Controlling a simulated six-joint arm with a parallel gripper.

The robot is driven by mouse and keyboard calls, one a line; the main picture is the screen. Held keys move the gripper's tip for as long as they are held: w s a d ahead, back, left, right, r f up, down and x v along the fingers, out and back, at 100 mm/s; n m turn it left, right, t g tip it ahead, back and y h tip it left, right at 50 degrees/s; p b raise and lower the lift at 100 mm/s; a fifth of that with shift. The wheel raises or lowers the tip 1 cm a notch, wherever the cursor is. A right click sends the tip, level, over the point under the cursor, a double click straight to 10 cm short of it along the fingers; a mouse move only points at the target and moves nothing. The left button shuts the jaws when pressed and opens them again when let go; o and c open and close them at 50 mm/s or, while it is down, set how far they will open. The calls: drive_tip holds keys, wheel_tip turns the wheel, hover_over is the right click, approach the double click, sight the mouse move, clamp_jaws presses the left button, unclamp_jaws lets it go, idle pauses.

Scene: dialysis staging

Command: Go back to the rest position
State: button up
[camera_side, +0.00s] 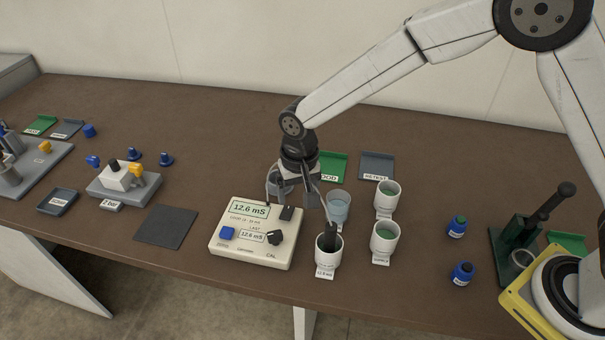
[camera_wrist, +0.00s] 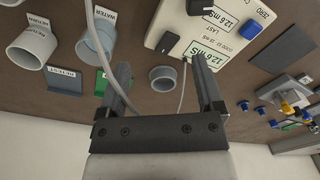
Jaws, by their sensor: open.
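My gripper (camera_side: 298,183) hangs above the middle of the table, behind the conductivity meter (camera_side: 256,232), which reads 12.6 mS. Its two dark fingers stand apart with nothing held between them; they also show in the wrist view (camera_wrist: 160,72). A small grey round holder (camera_wrist: 163,78) stands on the table below and between the fingers. In the side view, the gripper and a cable partly hide it. A black probe (camera_side: 328,238) stands in the front white cup (camera_side: 328,257), and its cable runs up past the gripper.
A water cup (camera_side: 338,207) and two white cups (camera_side: 387,197) (camera_side: 385,240) stand right of the gripper. Green (camera_side: 333,166) and grey (camera_side: 377,166) trays lie behind. Space above the table is open.

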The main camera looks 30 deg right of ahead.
drive_tip(key=s+d+r+n+t, duration=0.1)
drive_tip(key=s+d+r, duration=0.1)
drive_tip(key=s+d, duration=0.6)
drive_tip(key=s+d+r+n+t, duration=0.1)
drive_tip(key=s+d+r, duration=0.2)
drive_tip(key=s+d, duration=0.5)
drive_tip(key=d, duration=0.5)
drive_tip(key=shift+r, duration=0.1)
idle(0.9)
